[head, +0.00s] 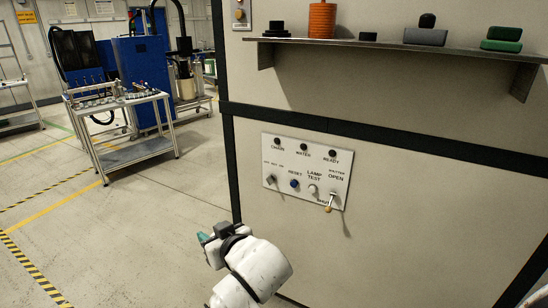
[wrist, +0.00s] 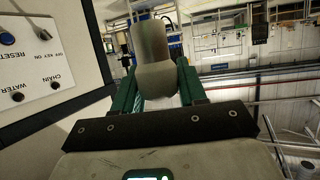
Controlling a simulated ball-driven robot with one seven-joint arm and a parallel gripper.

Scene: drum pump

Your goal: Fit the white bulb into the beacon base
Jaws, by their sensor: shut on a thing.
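My gripper (wrist: 155,90) shows in the wrist view with its two dark green fingers closed on the sides of a pale grey, bulb-shaped piece (wrist: 153,45). I take this to be the white bulb; it looks grey in the shade, with a wider rounded end between the fingers and a narrower part pointing away. In the head view my gripper (head: 205,238) is low, left of the cabinet's edge, with a teal finger showing; the bulb cannot be made out there. I cannot identify the beacon base in either view.
A cabinet carries a control panel (head: 306,171) with lamps, buttons and a lever (head: 331,201). A shelf (head: 400,46) above holds an orange ribbed cylinder (head: 322,20) and dark and green pieces. A bench (head: 125,125) stands at the far left. Open floor lies left of my arm.

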